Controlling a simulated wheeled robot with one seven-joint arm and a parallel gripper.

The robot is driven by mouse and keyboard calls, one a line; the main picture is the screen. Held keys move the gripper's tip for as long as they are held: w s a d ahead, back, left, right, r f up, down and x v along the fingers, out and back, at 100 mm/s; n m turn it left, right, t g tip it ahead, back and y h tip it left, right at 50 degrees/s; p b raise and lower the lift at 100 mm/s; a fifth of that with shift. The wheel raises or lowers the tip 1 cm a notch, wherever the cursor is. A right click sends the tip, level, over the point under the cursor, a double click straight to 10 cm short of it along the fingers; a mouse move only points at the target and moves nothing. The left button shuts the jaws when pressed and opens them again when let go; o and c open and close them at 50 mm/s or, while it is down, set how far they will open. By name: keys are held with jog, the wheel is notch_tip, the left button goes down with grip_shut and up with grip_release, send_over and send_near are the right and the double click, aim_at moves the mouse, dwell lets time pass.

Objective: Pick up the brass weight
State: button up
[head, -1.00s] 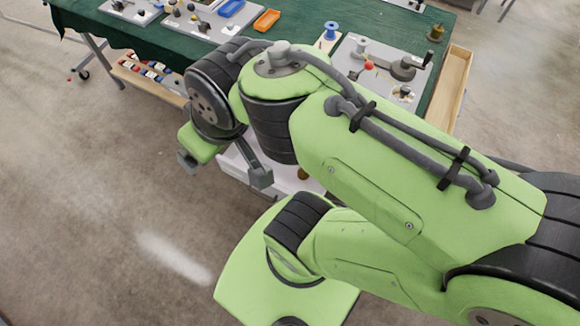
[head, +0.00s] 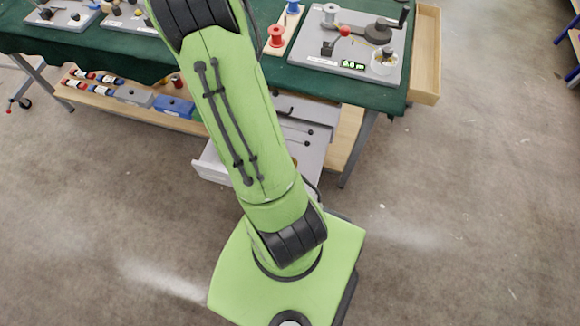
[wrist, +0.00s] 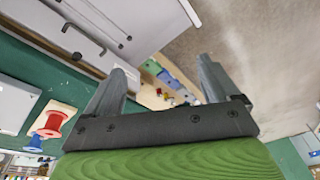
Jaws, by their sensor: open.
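I cannot make out the brass weight for sure in either current view. My gripper (wrist: 164,78) shows in the wrist view with its two grey fingers spread apart and nothing between them. In the head view my gripper is hidden behind my arm. A pulled-out grey drawer (head: 212,166) under the table shows partly on the left of my arm. My arm covers much of its inside.
The table (head: 345,88) has a green cloth and a grey board (head: 305,50) with a crank device. Red spool (head: 277,36) stands beside the board. A low wooden shelf (head: 130,108) holds small bottles and boxes. Floor at right is clear.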

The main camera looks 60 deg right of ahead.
jog(key=s+d+f+g+b, duration=0.15)
jog(key=s+d+f, duration=0.3)
jog(key=f, duration=0.45)
jog(key=s+d+f+m+b, duration=0.1)
jog(key=s+d+f+b, duration=0.15)
jog(key=s+f, duration=0.45)
jog(key=s+d+f+g+b, duration=0.15)
jog(key=d+f, duration=0.25)
jog(key=f, duration=0.7)
jog(key=shift+t, duration=0.3)
jog(key=f, duration=0.3)
jog(key=f+b, duration=0.1)
jog(key=f, duration=0.3)
jog(key=f+b, duration=0.1)
jog(key=f, duration=0.2)
jog(key=shift+s+d+f, duration=0.1)
jog(key=shift+s+f, duration=0.1)
jog(key=shift+s, duration=0.2)
notch_tip(320, 180, down, 6)
jog(key=b, duration=0.3)
jog(key=shift+w+r, duration=0.1)
jog(key=shift+r, duration=0.2)
jog(key=c, duration=1.3)
